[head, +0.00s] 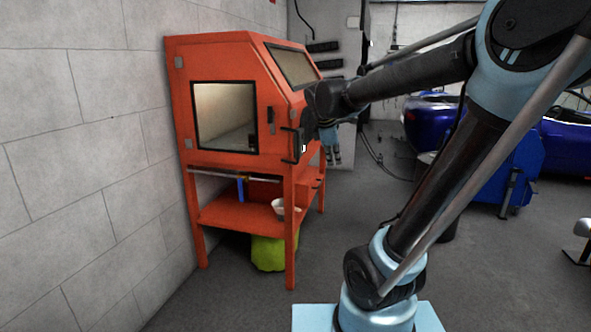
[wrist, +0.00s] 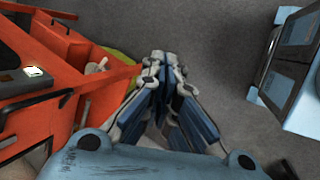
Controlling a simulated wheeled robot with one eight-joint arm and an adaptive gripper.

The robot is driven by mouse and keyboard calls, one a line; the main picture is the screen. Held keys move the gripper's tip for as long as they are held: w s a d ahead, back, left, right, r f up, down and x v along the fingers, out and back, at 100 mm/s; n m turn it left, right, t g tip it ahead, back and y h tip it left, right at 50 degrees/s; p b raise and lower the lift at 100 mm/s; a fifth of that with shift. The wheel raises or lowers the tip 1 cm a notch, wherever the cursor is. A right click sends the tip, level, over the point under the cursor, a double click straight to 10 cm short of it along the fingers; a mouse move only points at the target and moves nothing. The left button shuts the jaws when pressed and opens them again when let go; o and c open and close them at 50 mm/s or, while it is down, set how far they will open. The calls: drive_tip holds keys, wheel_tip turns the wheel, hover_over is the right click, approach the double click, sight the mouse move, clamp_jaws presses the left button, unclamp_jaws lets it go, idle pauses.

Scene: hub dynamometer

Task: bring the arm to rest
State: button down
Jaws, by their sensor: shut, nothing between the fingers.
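My gripper (wrist: 168,62) points down over the grey floor in the wrist view, its blue fingers together at the tips and nothing between them. In the head view my gripper (head: 331,160) hangs at the end of my bent arm, just right of the orange cabinet (head: 233,48) in the picture. Part of the wrist hides the cabinet's right edge. Whether the gripper touches the cabinet cannot be told from the head view; in the wrist view there is bare floor around the fingertips.
The orange cabinet stands by the block wall (head: 75,110) at left, with a white bowl (head: 281,207) on its lower shelf and a green bag (head: 268,252) beneath. A blue car (head: 432,120) and a blue cabinet (head: 520,165) stand at right. Open floor (head: 345,215) lies between.

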drive_tip(key=s+d+f+m+g+y, duration=0.1)
drive_tip(key=s+d+f+m, duration=0.2)
drive_tip(key=s+f+m, duration=0.5)
drive_tip(key=s+d+f+m+g+y, duration=0.1)
drive_tip(key=s+d+f+m, duration=0.2)
drive_tip(key=s+f+m, duration=0.5)
drive_tip(key=s+f, duration=0.1)
drive_tip(key=s, duration=0.6)
drive_tip(key=shift+f+m+y, duration=0.3)
drive_tip(key=shift+m+y, duration=0.1)
drive_tip(key=shift+w+d, duration=0.1)
drive_tip(key=shift+w, duration=0.05)
drive_tip(key=shift+w+f, duration=0.2)
drive_tip(key=shift+w, duration=0.15)
drive_tip(key=c, duration=2.3)
unclamp_jaws()
